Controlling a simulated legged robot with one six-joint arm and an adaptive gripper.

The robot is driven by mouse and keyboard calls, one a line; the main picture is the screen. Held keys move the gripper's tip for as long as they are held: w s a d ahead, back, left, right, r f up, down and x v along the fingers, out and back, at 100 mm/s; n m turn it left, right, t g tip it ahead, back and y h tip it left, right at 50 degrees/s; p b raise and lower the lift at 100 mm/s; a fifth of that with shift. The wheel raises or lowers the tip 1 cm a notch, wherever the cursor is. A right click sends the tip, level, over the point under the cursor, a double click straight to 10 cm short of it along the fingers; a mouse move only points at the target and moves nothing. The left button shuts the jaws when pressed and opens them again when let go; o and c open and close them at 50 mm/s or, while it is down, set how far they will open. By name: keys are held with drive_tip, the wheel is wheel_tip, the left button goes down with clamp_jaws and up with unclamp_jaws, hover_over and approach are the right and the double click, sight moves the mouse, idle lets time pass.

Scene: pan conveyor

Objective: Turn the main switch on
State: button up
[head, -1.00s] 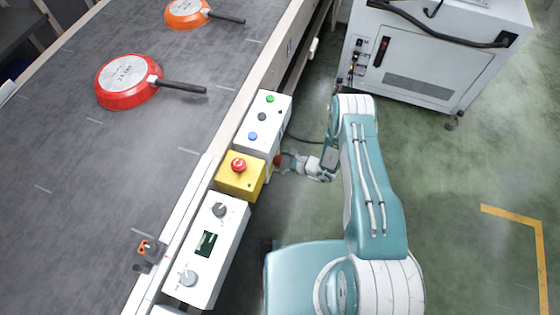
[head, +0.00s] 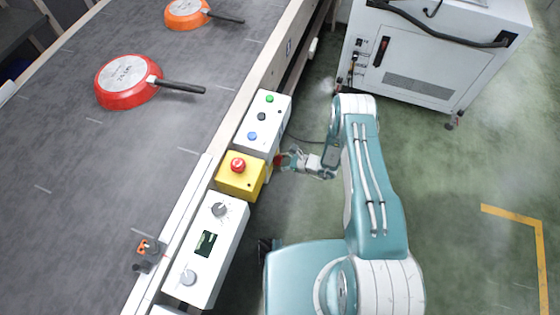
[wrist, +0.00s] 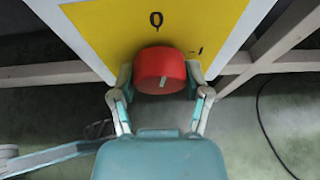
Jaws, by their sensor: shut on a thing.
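The main switch is a red round knob (wrist: 160,68) on a yellow plate (wrist: 110,28) with a "0" mark above it and an "I" mark to its upper right. A pale line shows on the knob's near face. My gripper (wrist: 160,80) has one finger on each side of the knob and is shut on it. In the head view, my gripper (head: 284,160) reaches the right side of the control boxes, where a bit of the red knob (head: 277,160) shows. The plate is mostly hidden there.
A yellow box with a red emergency button (head: 238,165) stands between two white control boxes (head: 262,122) (head: 208,250). A red pan (head: 125,82) and an orange pan (head: 187,14) lie on the conveyor (head: 100,200). A white cabinet (head: 430,60) stands behind my arm.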

drive_tip(key=m+g, duration=0.1)
drive_tip(key=m, duration=0.1)
drive_tip(key=m+g+y, duration=0.1)
drive_tip(key=m+g, duration=0.1)
drive_tip(key=shift+w+m+y, duration=0.15)
drive_tip(key=shift+m+y, duration=0.15)
drive_tip(key=m+g, duration=0.1)
drive_tip(key=m, duration=0.1)
drive_tip(key=m+y, duration=0.1)
drive_tip(key=shift+m+g+y, duration=0.3)
drive_tip(key=shift+m+g, duration=0.1)
drive_tip(key=shift+m+y, duration=0.4)
drive_tip(key=shift+m, duration=0.7)
drive_tip(key=o, duration=1.1)
drive_tip(key=shift+g, duration=0.4)
drive_tip(key=shift+o, duration=0.2)
drive_tip(key=d+r, duration=0.1)
drive_tip(key=d, duration=1.1)
drive_tip(key=shift+w+r, duration=0.15)
